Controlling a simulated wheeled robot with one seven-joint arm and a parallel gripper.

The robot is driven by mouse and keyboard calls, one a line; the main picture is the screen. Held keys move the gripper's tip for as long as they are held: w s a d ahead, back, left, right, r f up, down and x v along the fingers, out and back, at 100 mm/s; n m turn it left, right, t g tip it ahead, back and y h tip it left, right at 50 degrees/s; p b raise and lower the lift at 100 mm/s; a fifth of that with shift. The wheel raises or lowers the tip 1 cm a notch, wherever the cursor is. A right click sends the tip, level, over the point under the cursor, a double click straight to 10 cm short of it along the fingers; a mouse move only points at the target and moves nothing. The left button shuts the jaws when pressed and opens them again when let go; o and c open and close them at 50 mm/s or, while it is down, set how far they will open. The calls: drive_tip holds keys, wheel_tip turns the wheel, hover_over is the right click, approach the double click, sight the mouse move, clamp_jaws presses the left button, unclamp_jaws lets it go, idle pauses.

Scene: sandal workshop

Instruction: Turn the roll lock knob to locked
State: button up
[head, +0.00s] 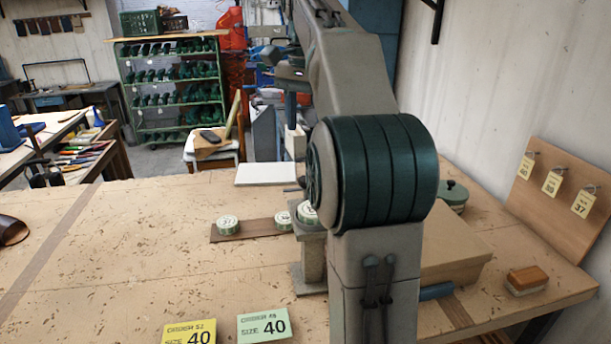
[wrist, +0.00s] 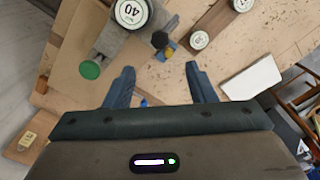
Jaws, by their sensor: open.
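The likely roll lock knob (wrist: 160,40) is a small black knob beside the grey post (wrist: 122,42) in the wrist view, with a small yellow and blue part (wrist: 168,51) next to it. Which way the knob is turned cannot be told. The post carries a round disc marked 40 (wrist: 130,12). My gripper (wrist: 159,68) is open and empty; the knob appears just beyond its fingertips, between them, and apart from them. In the head view the post (head: 313,258) stands partly behind my arm, and the knob is not clear.
A brown strip (head: 255,229) with round discs lies left of the post. A white slab (head: 265,173) lies behind it. The left bench top is mostly free.

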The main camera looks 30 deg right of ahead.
wheel_tip(320, 180, down, 12)
drive_tip(key=shift+r+b, duration=0.25)
drive_tip(key=shift+b, duration=0.8)
drive_tip(key=c, duration=1)
